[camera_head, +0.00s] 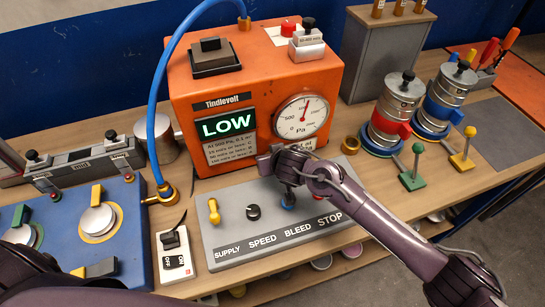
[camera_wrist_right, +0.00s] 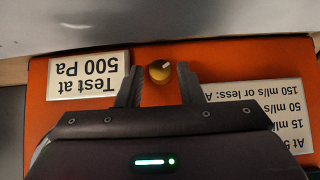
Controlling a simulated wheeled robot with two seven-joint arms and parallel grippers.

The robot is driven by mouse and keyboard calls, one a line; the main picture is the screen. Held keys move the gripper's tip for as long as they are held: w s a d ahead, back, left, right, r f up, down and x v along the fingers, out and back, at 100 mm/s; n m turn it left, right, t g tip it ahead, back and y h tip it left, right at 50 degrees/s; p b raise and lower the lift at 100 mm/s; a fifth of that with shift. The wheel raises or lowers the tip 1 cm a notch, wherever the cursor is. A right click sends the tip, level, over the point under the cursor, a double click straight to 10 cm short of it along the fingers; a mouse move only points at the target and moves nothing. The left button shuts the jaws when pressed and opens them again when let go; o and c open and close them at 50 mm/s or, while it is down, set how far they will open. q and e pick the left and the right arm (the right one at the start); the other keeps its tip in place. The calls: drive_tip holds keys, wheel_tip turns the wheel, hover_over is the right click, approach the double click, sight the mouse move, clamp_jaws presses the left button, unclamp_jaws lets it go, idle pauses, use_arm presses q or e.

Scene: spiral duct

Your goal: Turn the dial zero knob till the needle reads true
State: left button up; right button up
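In the right wrist view, a small gold knob (camera_wrist_right: 159,72) with a pale mark sits on the orange face. My right gripper (camera_wrist_right: 158,86) is open, a finger on each side of the knob, with narrow gaps showing. In the head view this gripper (camera_head: 270,158) is below the dial and hides the knob. My left gripper is out of view.
A lit display (camera_head: 227,124) reads LOW. A "Test at 500 Pa" label (camera_wrist_right: 88,76) is beside the knob. The grey panel (camera_head: 235,243) with levers lies under my right arm. A blue hose (camera_head: 157,110) runs left of the box. Weighted stacks (camera_head: 394,105) stand right.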

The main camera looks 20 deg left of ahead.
clamp_jaws()
drive_tip(key=shift+s+a+f+n+t+h+b, duration=0.2)
drive_tip(key=shift+n+t+h+b, duration=0.15)
drive_tip(key=shift+b, duration=0.5)
drive_tip(key=n+t+h+b, duration=0.1)
drive_tip(key=b, duration=0.2)
drive_tip(key=n+t+h+b, duration=0.1)
drive_tip(key=h+b, duration=0.1)
drive_tip(key=b, duration=0.2)
drive_tip(key=shift+s+a+f, duration=0.1)
drive_tip(key=shift+a+f, duration=0.05)
drive_tip(key=shift+a, duration=0.05)
use_arm(q)
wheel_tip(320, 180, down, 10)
drive_tip(key=b, duration=0.1)
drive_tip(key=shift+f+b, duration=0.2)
drive_tip(key=shift+b, duration=0.15)
use_arm(e)
drive_tip(key=shift+t+h, duration=0.25)
drive_tip(key=shift+t, duration=0.2)
drive_tip(key=shift+o, duration=1.4)
unclamp_jaws()
drive_tip(key=shift+r, duration=0.2)
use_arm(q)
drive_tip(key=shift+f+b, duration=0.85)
use_arm(e)
drive_tip(key=shift+v, duration=3.95)
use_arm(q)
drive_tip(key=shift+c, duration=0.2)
